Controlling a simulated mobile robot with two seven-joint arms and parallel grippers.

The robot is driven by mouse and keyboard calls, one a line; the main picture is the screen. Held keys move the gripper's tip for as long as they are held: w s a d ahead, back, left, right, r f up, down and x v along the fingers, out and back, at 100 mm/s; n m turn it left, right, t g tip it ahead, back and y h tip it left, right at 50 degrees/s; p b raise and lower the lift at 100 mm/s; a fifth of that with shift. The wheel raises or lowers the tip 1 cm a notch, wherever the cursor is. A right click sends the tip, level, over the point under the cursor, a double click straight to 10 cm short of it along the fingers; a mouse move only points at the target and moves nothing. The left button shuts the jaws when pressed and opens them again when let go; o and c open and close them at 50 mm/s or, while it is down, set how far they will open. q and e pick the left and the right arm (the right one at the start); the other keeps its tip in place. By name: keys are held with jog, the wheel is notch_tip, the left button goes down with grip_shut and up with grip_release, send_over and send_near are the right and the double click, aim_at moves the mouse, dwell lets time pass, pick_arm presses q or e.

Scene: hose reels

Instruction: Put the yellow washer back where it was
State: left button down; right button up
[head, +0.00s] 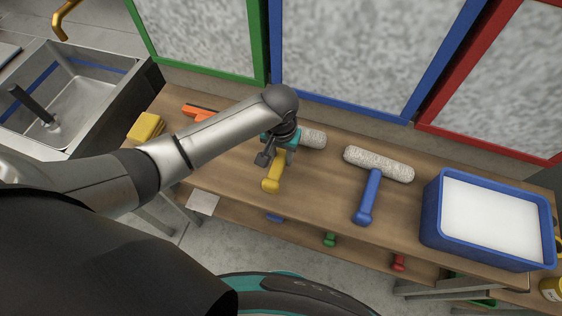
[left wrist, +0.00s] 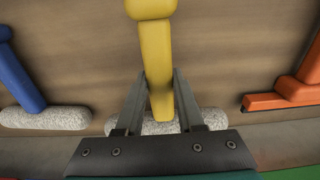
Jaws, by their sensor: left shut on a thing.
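The yellow washer has a yellow handle (head: 272,175) and a pale fluffy head (head: 313,139). It is at the middle of the wooden table, partly hidden behind my left arm in the head view. My left gripper (head: 280,155) is shut on the handle near the fluffy head. In the left wrist view the yellow handle (left wrist: 155,45) runs between the two fingers, with the head showing behind them. I cannot tell whether the washer rests on the table or is just above it. My right gripper is not in view.
On the table (head: 315,205), a blue washer (head: 369,193) lies to the right, then a blue tub (head: 432,222) with white contents. An orange squeegee (head: 197,112) and a yellow sponge (head: 147,127) lie left. Framed panels stand behind; a sink (head: 85,95) is far left.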

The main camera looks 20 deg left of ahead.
aim_at(281, 163)
pick_arm(q)
jog(key=shift+f+b, duration=0.3)
jog(key=shift+f, duration=1.2)
jog(key=shift+f, duration=0.1)
jog(key=c, duration=0.5)
grip_release()
jog(key=r+p, duration=0.1)
jog(key=r, duration=0.3)
jog(key=r+p, duration=0.1)
jog(key=r, duration=0.3)
jog(key=r+p, duration=0.1)
jog(key=r, duration=0.3)
jog(key=shift+s+r, duration=0.15)
jog(key=shift+s, duration=0.2)
